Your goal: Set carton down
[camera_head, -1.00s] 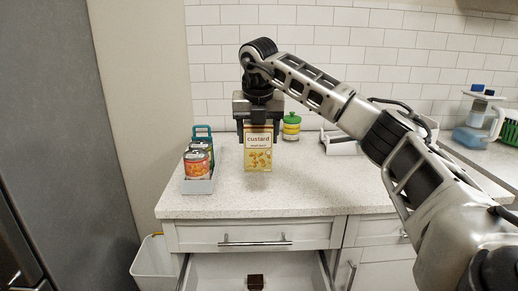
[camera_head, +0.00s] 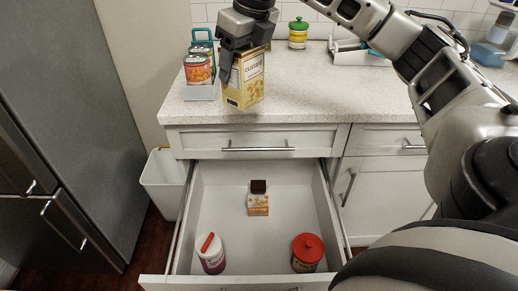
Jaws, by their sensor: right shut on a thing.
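The yellow custard carton (camera_head: 243,84) is upright near the front edge of the counter (camera_head: 310,98), turned so that two of its sides show. My right gripper (camera_head: 243,54) comes from above and is shut on the upper part of the carton. Whether the carton's base touches the counter or hangs slightly above it, I cannot tell. My left gripper is not in view.
A grey tray (camera_head: 199,92) with cans stands just left of the carton. An open drawer (camera_head: 228,240) below holds a small carton (camera_head: 258,205), a dark block, a red-handled container (camera_head: 211,254) and a red-lidded jar (camera_head: 307,252).

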